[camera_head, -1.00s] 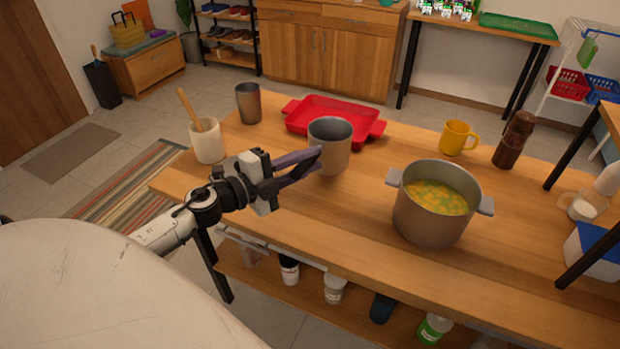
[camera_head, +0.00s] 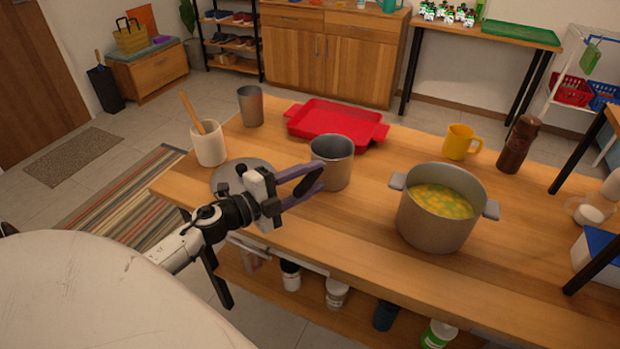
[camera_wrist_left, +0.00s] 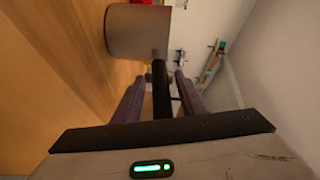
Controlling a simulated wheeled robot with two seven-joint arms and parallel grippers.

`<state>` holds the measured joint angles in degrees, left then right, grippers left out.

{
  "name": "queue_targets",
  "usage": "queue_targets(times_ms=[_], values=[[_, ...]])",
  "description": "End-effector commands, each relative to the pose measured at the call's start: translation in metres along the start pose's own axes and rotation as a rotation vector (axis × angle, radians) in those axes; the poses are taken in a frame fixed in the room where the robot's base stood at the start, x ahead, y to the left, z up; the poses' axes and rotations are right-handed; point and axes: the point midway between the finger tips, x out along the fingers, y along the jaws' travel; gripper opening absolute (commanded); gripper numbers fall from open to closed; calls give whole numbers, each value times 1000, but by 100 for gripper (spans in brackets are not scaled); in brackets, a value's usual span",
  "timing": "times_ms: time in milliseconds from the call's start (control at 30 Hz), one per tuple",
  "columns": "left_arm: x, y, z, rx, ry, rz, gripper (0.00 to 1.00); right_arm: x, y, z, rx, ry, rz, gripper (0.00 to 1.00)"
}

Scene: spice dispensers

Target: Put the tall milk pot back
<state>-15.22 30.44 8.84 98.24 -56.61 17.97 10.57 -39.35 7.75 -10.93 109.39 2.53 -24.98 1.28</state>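The tall milk pot (camera_head: 332,165) is a grey metal cylinder standing upright on the wooden table (camera_head: 375,215), in front of the red tray in the head view. In the left wrist view the pot (camera_wrist_left: 138,32) is at the top, and its dark handle (camera_wrist_left: 161,90) points toward my gripper. My left gripper (camera_head: 308,183) is open beside the pot. In the left wrist view its fingers (camera_wrist_left: 160,98) lie on either side of the handle, with gaps visible. In the head view the handle is mostly hidden by the fingers. My right gripper is out of view.
A large soup pot (camera_head: 435,218) stands right of the milk pot. A red tray (camera_head: 325,118), grey cup (camera_head: 250,108), utensil holder (camera_head: 210,150), yellow mug (camera_head: 458,143) and brown mill (camera_head: 516,148) stand around. A flat grey disc (camera_head: 228,180) lies left of my gripper.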

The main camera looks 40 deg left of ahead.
Motion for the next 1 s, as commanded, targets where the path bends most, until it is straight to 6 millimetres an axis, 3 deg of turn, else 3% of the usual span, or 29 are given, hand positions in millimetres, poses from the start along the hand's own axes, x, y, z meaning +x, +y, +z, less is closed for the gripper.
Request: queue_targets(times_ms=[267, 700, 1000], values=[[-10, 0, 0, -2, -1, 3, 38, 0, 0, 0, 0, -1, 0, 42], [-95, -1, 0, -1, -2, 3, 38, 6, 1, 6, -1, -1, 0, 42], [-120, -3, -1, 0, 0, -1, 38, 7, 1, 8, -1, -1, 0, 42]])
